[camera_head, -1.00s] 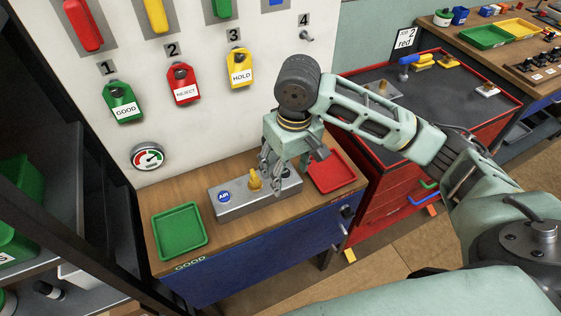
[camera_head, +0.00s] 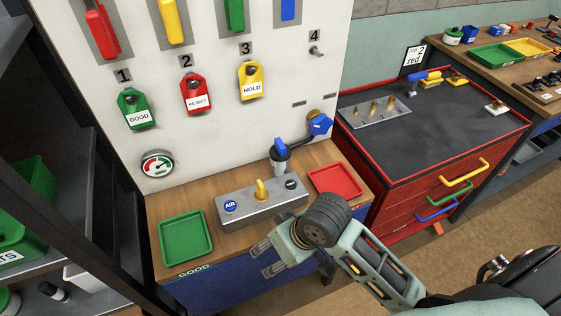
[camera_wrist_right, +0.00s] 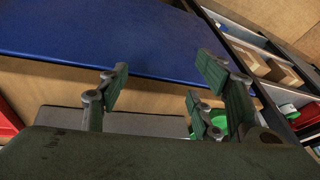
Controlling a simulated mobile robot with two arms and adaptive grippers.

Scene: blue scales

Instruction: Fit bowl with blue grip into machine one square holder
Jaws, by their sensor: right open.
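A grey cup-like part with a blue top (camera_head: 280,157) stands at the back of the wooden bench, against the white panel. A dark arm seems to join it to a blue piece (camera_head: 319,125) by a brass-coloured disc; whether this is the bowl with blue grip I cannot tell. I cannot make out a square holder. My right gripper (camera_head: 263,257) is open and empty at the bench's front edge, in front of the grey box (camera_head: 262,205). Its spread fingers (camera_wrist_right: 165,95) also show in the right wrist view, with nothing between them. My left gripper is not in view.
The grey box has a yellow lever (camera_head: 261,188) and an AIR button. A green tray (camera_head: 186,238) lies left of it, a red tray (camera_head: 336,181) right. A red cart (camera_head: 440,130) with a metal plate with brass posts (camera_head: 375,112) stands at the right. A dark shelf is at the left.

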